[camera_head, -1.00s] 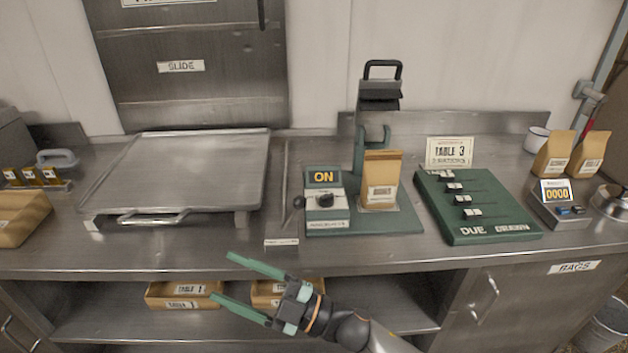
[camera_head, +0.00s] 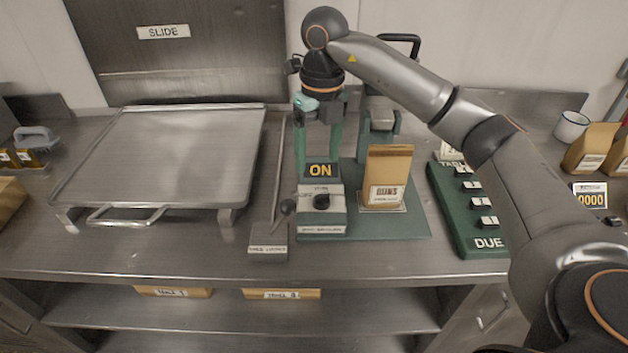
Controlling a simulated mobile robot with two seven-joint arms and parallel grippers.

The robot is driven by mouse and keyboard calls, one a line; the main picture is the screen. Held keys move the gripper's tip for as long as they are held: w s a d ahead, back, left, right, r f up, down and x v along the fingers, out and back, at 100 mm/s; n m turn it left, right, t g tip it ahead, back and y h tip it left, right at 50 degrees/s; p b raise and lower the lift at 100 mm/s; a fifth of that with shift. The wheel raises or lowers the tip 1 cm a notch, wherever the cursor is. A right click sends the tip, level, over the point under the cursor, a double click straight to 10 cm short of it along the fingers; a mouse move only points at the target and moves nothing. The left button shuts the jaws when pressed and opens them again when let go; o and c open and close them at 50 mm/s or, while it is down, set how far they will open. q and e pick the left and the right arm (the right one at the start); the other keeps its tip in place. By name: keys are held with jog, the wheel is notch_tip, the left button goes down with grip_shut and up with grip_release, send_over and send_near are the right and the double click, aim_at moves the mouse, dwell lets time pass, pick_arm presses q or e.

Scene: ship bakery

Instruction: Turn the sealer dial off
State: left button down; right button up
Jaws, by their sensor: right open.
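The sealer (camera_head: 400,222) has a green base, and its control box carries an orange "ON" display (camera_head: 320,170). The black sealer dial (camera_head: 322,201) sits on the light top of the box below the display. My right gripper (camera_head: 319,160) points down with green fingers apart, just behind the display. It is open with nothing seen between the fingers, and it is apart from the dial. A brown paper bag (camera_head: 388,175) stands upright on the sealer base right of the dial. My left gripper is not in view.
A metal tray (camera_head: 165,150) with a front handle stands to the left. A thin rod on a small labelled block (camera_head: 268,240) stands just left of the sealer. A green "DUE" board (camera_head: 465,225) lies to the right, partly behind my arm. The front counter strip is clear.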

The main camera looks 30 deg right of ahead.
aim_at(322, 195)
jog(key=shift+h, duration=0.3)
jog(key=f, duration=0.4)
jog(key=d+f+p, duration=0.1)
jog(key=f, duration=0.6)
jog(key=shift+w+d+f+p, duration=0.15)
jog(key=shift+f+p, duration=0.15)
jog(key=shift+p, duration=0.05)
jog(key=shift+c, duration=0.2)
grip_shut()
